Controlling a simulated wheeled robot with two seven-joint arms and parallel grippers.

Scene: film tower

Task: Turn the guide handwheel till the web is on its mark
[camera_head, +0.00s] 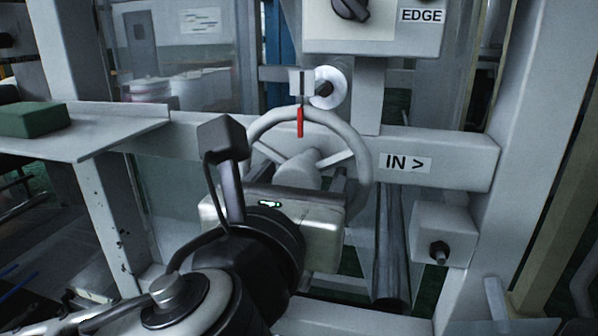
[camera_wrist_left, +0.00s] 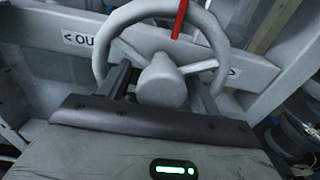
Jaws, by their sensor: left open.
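The guide handwheel (camera_head: 362,150) is a pale grey ring with spokes and a thick hub, on the grey cross beam. It also shows in the wrist view (camera_wrist_left: 100,48). A red marker (camera_head: 300,122) sits at the top of its rim, just below a small grey block with a dark line (camera_head: 301,82). My left gripper (camera_head: 300,183) is open in front of the wheel. In the wrist view its fingers (camera_wrist_left: 160,88) lie either side of the hub, with gaps; contact cannot be told. The web and its mark cannot be made out. My right gripper is not in view.
A white disc (camera_head: 332,80) stands beside the block. A control box (camera_head: 425,38) labelled EDGE, with a black knob, hangs above. The beam (camera_head: 460,160) carries an "IN >" label. A shelf (camera_head: 110,145) with a green block (camera_head: 32,119) is at left. A dark roller (camera_head: 390,245) hangs lower right.

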